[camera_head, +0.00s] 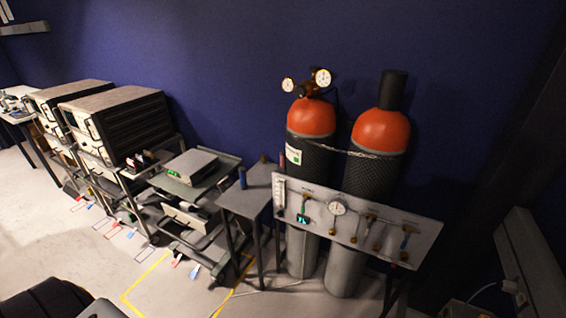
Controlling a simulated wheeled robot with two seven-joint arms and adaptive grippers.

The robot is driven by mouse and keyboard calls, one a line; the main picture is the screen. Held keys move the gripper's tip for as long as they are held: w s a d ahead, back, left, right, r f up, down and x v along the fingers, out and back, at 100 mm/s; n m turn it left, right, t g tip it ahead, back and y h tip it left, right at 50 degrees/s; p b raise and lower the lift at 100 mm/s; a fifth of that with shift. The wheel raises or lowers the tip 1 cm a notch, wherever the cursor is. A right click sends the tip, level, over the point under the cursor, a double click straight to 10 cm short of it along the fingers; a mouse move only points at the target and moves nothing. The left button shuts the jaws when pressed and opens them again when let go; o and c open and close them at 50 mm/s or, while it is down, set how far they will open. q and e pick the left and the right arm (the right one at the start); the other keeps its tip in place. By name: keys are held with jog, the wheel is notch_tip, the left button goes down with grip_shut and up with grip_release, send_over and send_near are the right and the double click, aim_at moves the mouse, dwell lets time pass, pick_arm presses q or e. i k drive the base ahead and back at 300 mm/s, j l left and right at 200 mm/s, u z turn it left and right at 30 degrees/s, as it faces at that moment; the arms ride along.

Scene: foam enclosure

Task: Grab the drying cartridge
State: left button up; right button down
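No part is clearly labelled as the drying cartridge. A small upright dark blue cylinder (242,178) stands near the left edge of a small grey table (234,202) in the middle of the view, and may be it. A brownish small piece (263,158) shows at the back of the same table. Neither of my grippers shows in this view, and nothing is seen touching the cylinder.
Right of the table, a gauge panel (320,222) fronts two orange-topped gas cylinders (311,118). A cart with a grey instrument (190,166) and racks of dark equipment (118,128) stand left. Yellow-marked floor (150,282) is partly open in front.

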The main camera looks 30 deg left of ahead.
aim_at(282, 154)
jog(key=i+j, duration=0.15)
jog(key=j, duration=0.25)
jog(key=i+j, duration=0.15)
jog(key=j, duration=0.2)
jog(key=i+j+z, duration=0.1)
jog(key=j, duration=0.3)
jog(key=i+j, duration=0.15)
jog(key=j, duration=0.25)
jog(key=i+j, duration=0.15)
jog(key=j, duration=0.2)
